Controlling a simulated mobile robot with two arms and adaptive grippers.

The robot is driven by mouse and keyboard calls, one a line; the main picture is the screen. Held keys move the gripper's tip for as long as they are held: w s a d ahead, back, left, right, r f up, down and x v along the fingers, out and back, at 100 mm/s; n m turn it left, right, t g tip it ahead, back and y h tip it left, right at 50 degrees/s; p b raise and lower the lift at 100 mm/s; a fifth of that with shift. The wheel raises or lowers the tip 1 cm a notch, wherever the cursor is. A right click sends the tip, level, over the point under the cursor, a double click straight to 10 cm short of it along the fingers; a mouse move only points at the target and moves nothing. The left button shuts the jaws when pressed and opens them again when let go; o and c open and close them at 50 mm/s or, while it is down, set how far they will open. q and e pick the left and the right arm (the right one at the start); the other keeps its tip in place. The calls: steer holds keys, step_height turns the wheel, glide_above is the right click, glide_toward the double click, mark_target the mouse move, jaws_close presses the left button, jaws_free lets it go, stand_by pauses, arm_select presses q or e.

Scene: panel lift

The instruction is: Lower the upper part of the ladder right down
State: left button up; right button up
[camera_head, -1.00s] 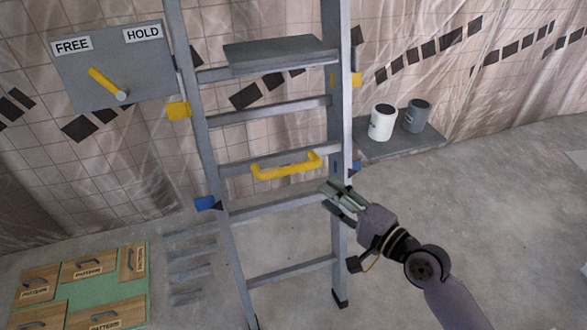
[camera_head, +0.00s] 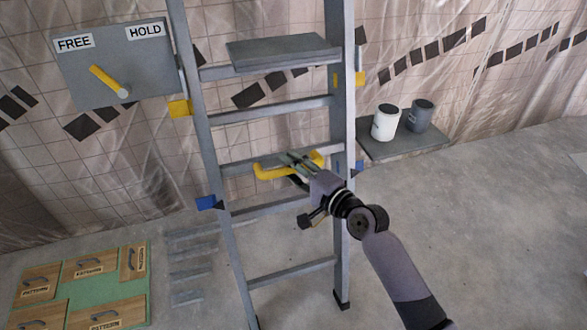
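The grey ladder (camera_head: 215,150) stands upright before the tiled wall, with a flat grey step (camera_head: 283,52) near its top. A yellow U-shaped handle (camera_head: 265,172) is on a middle rung. My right gripper (camera_head: 291,170) is at the right half of this handle, its fingers apart, one above and one below the bar. It partly hides the handle, and I cannot tell whether the fingers touch it. The grey panel (camera_head: 80,90) at upper left has a yellow lever (camera_head: 107,80) pointing up-left, toward the FREE label (camera_head: 73,44) and away from the HOLD label (camera_head: 145,31). My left gripper is out of view.
Yellow tabs (camera_head: 180,108) and blue tabs (camera_head: 206,202) mark the rails. A white can (camera_head: 385,123) and a grey can (camera_head: 420,116) stand on a grey shelf (camera_head: 407,147) at right. A green board (camera_head: 140,275) with wooden pieces lies at lower left. The floor at right is clear.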

jaws_close()
stand_by(0.3)
stand_by(0.5)
